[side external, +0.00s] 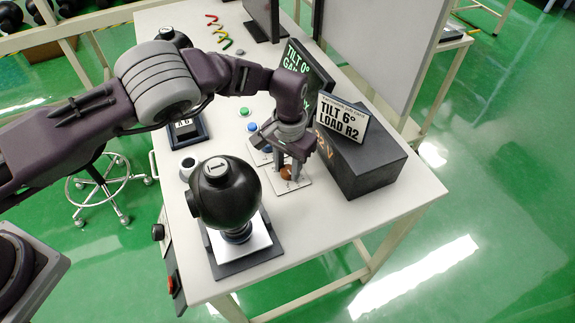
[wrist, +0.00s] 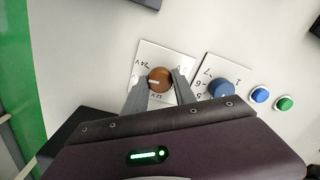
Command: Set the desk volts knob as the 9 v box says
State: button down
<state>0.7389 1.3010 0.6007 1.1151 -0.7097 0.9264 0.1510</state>
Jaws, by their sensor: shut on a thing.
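A brown round knob (wrist: 159,79) sits on a white dial plate (wrist: 150,48) with printed marks, one of which seems to read 24 V. Its pale pointer line points left in the wrist view. The knob also shows in the side view (side external: 286,173). My gripper (side external: 291,168) points down over the plate, its two fingers on either side of the knob and shut on it; the fingers also show in the wrist view (wrist: 160,84). A dark box (side external: 362,165) stands right of the knob, with orange lettering ending in V on its near face; my gripper partly hides it.
A blue knob (wrist: 221,88) on its own white plate is beside the brown one. Blue (wrist: 260,95) and green (wrist: 284,103) buttons lie beyond. A sign (side external: 343,117) reading TILT 6° LOAD R2 stands on the box. A black ball device (side external: 224,193) stands close at front left.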

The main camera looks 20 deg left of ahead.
jog(key=n, duration=0.6)
jog(key=shift+w, duration=0.1)
jog(key=n, duration=0.6)
jog(key=shift+n+g, duration=0.3)
jog(key=shift+n, duration=0.1)
jog(key=n, duration=1.1)
jog(key=shift+n+h, duration=0.3)
jog(key=shift+n, duration=0.1)
jog(key=c, duration=1)
grip_release()
